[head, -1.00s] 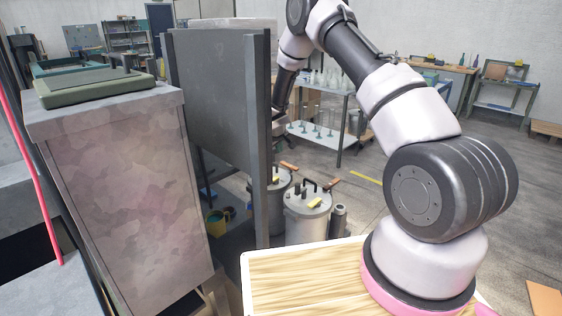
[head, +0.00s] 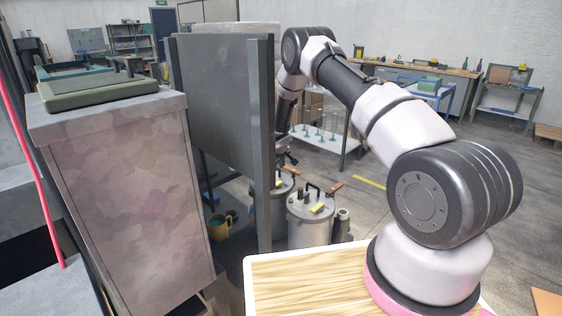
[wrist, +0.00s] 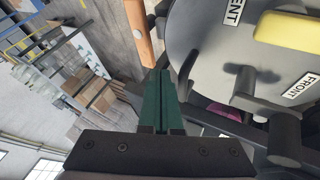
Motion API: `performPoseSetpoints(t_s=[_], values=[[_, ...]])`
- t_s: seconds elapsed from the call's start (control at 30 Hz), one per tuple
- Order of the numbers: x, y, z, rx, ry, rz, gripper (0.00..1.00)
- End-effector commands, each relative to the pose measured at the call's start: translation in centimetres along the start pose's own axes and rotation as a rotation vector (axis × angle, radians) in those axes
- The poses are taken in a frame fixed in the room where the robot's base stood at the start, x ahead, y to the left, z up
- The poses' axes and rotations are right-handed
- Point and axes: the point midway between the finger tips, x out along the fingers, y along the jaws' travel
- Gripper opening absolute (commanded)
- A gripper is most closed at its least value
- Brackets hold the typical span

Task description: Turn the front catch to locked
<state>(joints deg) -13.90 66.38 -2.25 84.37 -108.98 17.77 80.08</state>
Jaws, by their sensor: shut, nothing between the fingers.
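In the wrist view a round grey lid (wrist: 195,50) fills the upper right, seen tilted. It bears a label reading FRONT (wrist: 299,89) and another label, partly cut off, ending in ENT. A black lever-like part (wrist: 258,105) lies beside the FRONT label; I cannot tell for sure whether it is the front catch or its position. A yellow block (wrist: 288,35) sits on the lid. My gripper (wrist: 162,78) has its green fingers together, empty, beside the lid's edge. In the head view it is near the rear lidded pot (head: 284,207), small and partly hidden.
A second grey pot (head: 308,225) with a yellow block stands in front. A dark upright panel (head: 222,90) and its post stand close on the left. An orange-brown handle (wrist: 138,25) sticks out by the lid.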

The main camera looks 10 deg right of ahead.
Motion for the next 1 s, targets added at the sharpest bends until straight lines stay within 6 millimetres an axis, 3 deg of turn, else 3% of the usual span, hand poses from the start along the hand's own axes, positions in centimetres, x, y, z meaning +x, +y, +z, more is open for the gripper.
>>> performPoseSetpoints(t_s=[0.1,0.3,1.0], values=[[1.8,0.0,0.1,0.001,-0.001,0.001,0.0],[3.1,0.0,0.0,-0.001,0.0,0.0,0.0],[2.8,-0.7,-0.1,-0.005,0.003,-0.003,0.0]])
